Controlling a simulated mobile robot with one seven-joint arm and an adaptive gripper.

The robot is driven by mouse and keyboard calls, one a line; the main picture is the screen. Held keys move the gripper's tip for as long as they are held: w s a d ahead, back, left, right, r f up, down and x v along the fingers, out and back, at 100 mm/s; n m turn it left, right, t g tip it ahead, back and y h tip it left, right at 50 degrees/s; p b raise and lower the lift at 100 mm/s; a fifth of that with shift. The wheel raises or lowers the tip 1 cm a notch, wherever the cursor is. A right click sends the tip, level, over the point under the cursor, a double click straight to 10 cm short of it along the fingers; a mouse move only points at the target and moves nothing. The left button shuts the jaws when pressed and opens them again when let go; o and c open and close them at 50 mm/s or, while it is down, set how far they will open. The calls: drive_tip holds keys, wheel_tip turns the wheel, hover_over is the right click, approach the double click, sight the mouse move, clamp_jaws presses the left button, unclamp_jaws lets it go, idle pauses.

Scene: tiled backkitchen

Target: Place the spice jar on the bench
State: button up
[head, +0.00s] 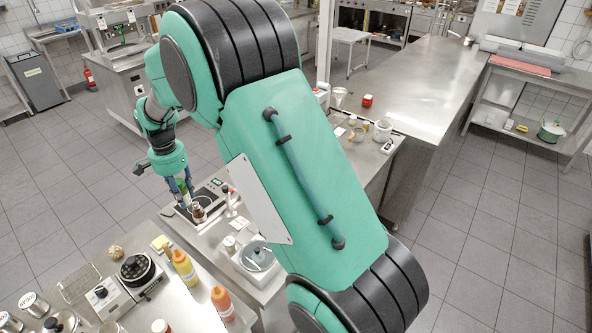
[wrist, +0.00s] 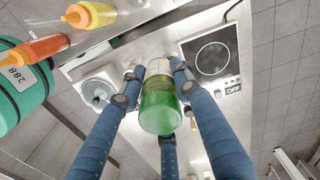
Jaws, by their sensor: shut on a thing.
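The spice jar looks like a green, translucent jar with a pale top (wrist: 160,105). My gripper (wrist: 160,85) is shut on it, with blue fingers around its sides in the wrist view. The jar shows only as a small green patch between the fingers there. In the wrist view the bench (wrist: 200,20) lies below the jar. I cannot tell the exact gap between jar and bench.
A black hob (wrist: 212,57) lies beside the jar.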

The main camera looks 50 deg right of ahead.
drive_tip(key=s+d+m, duration=0.2)
drive_tip(key=s+d, duration=0.2)
drive_tip(key=d, duration=0.6)
drive_tip(key=s+d+m, duration=0.2)
drive_tip(key=s+d, duration=0.2)
drive_tip(key=d, duration=0.5)
drive_tip(key=s+d+m, duration=0.3)
drive_tip(key=s+d, duration=0.1)
drive_tip(key=d, duration=0.6)
wheel_tip(320, 180, down, 11)
drive_tip(key=shift+p, duration=0.45)
drive_tip(key=shift+s, duration=0.1)
drive_tip(key=shift+f, duration=3.1)
drive_tip(key=shift+f+b, duration=0.3)
drive_tip(key=shift+f, duration=1.6)
drive_tip(key=shift+f, duration=0.1)
